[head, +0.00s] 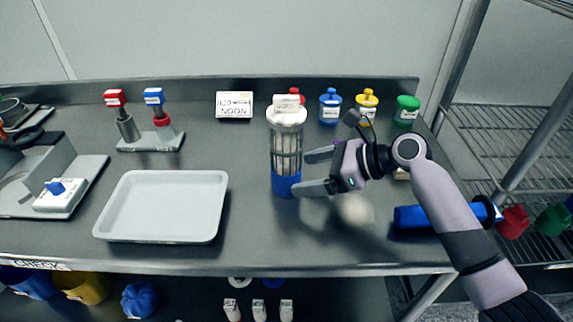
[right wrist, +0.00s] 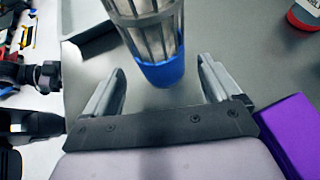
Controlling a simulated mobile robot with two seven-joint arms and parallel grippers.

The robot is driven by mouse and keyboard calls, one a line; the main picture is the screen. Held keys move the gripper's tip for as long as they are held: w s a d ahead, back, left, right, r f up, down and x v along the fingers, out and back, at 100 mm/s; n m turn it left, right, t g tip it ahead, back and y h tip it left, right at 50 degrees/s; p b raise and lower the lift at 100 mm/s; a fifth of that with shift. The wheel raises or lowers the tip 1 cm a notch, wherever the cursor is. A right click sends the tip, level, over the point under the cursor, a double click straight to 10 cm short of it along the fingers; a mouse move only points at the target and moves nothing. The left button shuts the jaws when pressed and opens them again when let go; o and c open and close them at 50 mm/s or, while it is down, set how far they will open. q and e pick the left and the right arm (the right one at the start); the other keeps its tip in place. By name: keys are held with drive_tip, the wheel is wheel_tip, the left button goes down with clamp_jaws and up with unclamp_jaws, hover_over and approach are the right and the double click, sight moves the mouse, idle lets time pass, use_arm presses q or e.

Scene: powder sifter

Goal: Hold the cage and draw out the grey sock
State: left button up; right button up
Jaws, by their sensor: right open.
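The cage (head: 287,152), a slotted grey cylinder with a blue base, stands upright on the bench in the head view. A pale sleeve, seemingly the grey sock (head: 287,138), shows through its slots. A white collar with a small label (head: 286,117) tops it. My right gripper (head: 313,172) is open, low and just right of the cage. In the right wrist view, the cage's blue base (right wrist: 162,72) stands ahead, between the directions of the two open fingers (right wrist: 160,80). No contact is visible. The sock's lower end is hidden. My left gripper is not in view.
An empty white tray (head: 125,229) lies left of the cage. Behind are a sign (head: 234,105), a two-handled stand (head: 150,142) and several lidded jars (head: 330,108). A blue cylinder (head: 410,216) lies right, under my arm. Bench between tray and cage is clear.

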sight(301, 173)
drive_tip(key=x, duration=0.3)
drive_tip(key=shift+a+p, duration=0.2)
drive_tip(key=shift+p, duration=0.2)
drive_tip(key=shift+x, duration=0.75)
drive_tip(key=c, duration=0.7)
drive_tip(key=shift+w, duration=0.1)
